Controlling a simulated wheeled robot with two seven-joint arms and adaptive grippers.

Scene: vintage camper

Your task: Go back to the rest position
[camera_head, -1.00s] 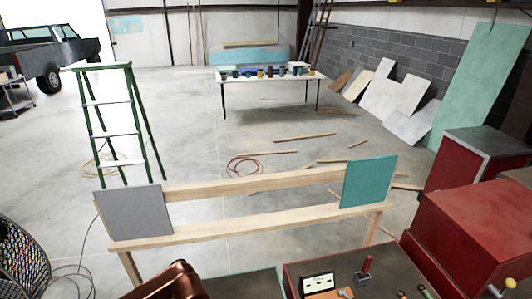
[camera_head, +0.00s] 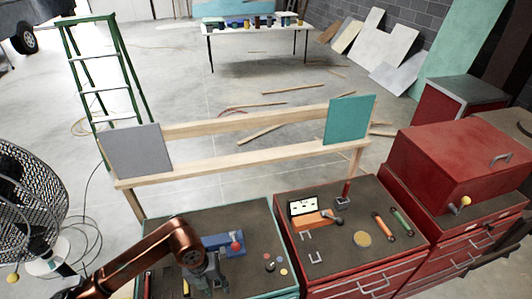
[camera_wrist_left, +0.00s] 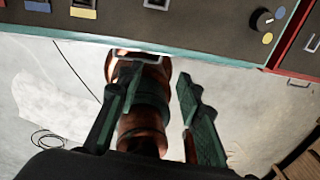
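My left gripper (camera_head: 205,272) is at the bottom of the head view, over the front part of the teal cabinet's dark top (camera_head: 165,232). Its copper arm comes in from the left and bends down at the elbow. In the left wrist view the two dark green fingers of my left gripper (camera_wrist_left: 155,88) stand apart with nothing held between them. A copper and green part of my own body shows behind the gap, with pale floor around it. My right gripper is in neither view.
A blue tool with a red knob (camera_head: 222,243) lies beside my left arm. The red cabinet (camera_head: 345,285) at right carries an orange tool (camera_head: 312,220) and small items.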

